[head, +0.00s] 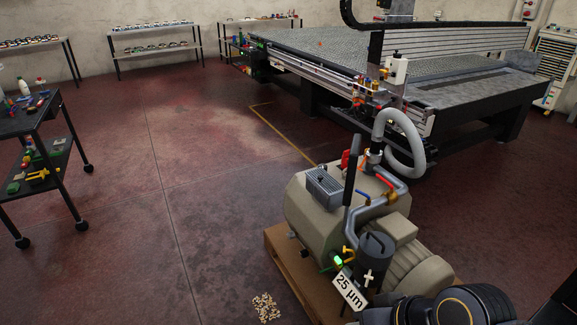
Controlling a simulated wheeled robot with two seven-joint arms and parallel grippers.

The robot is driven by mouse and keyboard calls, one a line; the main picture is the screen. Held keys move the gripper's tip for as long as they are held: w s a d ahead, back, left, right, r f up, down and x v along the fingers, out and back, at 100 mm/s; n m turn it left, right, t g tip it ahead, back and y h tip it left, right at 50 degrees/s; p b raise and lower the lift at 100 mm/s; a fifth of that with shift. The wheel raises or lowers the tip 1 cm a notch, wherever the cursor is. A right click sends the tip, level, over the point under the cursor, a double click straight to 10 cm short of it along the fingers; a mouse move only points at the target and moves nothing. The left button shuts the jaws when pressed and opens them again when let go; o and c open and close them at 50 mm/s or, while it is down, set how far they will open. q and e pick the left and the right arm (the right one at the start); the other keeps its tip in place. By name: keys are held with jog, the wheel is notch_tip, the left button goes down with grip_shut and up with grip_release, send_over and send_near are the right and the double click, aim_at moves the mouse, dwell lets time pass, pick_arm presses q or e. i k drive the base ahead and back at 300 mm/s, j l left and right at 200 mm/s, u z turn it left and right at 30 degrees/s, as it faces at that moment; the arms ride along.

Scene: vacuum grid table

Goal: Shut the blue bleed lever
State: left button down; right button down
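The blue lever (362,198) is a small blue piece on the grey pipework of the beige vacuum pump (310,208), right of centre in the head view. It is too small to tell whether it stands open or shut. No gripper is near it. A dark arm part of mine (455,305) with a gold ring shows at the bottom right, in front of the pump. No gripper fingers can be made out on it. My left gripper is out of the picture.
The pump stands on a wooden pallet (285,250), with a red handle (345,159), a dark canister (373,250) and a "25 µm" tag (350,290) on it. The grid table (330,45) is behind. A black cart (28,125) stands left.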

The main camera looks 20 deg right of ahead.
aim_at(367, 196)
jog(key=i+j+u, duration=0.15)
jog(key=i, duration=0.7)
jog(key=i+j+u, duration=0.1)
jog(key=i, duration=0.75)
jog(key=i+z, duration=0.45)
jog(key=i+j+z, duration=0.1)
jog(key=i+z, duration=0.25)
jog(key=z, duration=0.15)
jog(key=i+l+z, duration=0.1)
jog(key=i+z, duration=0.25)
jog(key=z, duration=0.15)
jog(key=i+z, duration=0.45)
jog(key=k, duration=0.1)
